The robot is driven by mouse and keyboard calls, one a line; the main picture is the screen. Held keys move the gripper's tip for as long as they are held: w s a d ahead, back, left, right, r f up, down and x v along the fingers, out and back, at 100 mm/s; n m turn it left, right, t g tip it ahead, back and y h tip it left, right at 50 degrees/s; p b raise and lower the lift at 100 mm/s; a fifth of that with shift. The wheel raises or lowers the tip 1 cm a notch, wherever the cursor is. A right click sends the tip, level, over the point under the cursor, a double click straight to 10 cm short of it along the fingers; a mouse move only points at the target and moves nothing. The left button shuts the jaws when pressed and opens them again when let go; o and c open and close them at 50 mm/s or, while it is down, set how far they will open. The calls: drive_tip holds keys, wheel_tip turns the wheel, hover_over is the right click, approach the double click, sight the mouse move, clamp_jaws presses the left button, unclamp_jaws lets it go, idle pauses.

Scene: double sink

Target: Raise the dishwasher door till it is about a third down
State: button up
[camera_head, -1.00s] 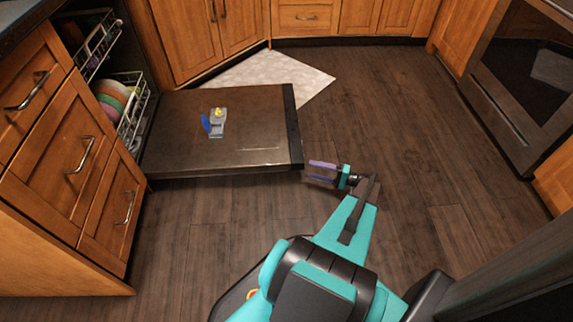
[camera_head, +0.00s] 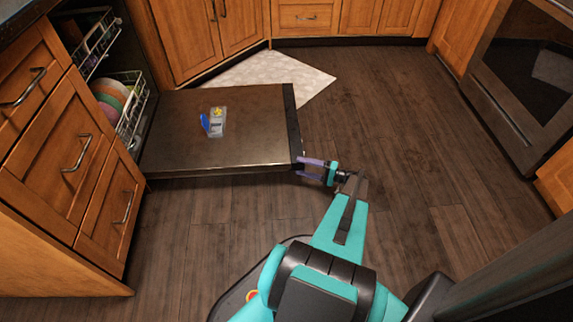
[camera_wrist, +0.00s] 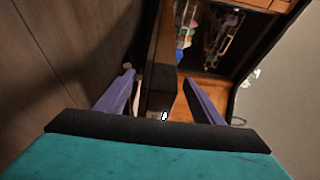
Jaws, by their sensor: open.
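The dishwasher door (camera_head: 245,135) lies lowered, nearly flat, with its inner face up and a small blue and clear detergent part on it. Its dark end edge (camera_head: 292,122) points away from the cabinet. My gripper (camera_head: 305,168) is at the near corner of that end edge. In the wrist view, my gripper (camera_wrist: 158,88) is open, with one purple finger on each side of the door's dark edge (camera_wrist: 160,85). Gaps show between the fingers and the edge, though contact farther in cannot be told.
The open dishwasher holds racks (camera_head: 128,105) with colored plates. Wooden drawers (camera_head: 75,150) stand left of the door. A light mat (camera_head: 270,75) lies beyond it. An oven (camera_head: 530,80) is at the right. The wood floor (camera_head: 400,130) between is clear.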

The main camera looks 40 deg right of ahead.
sight(286, 163)
drive_tip(key=shift+b+x, duration=1)
drive_tip(key=shift+x, duration=3)
drive_tip(key=shift+a+r, duration=0.1)
drive_tip(key=c, duration=1.5)
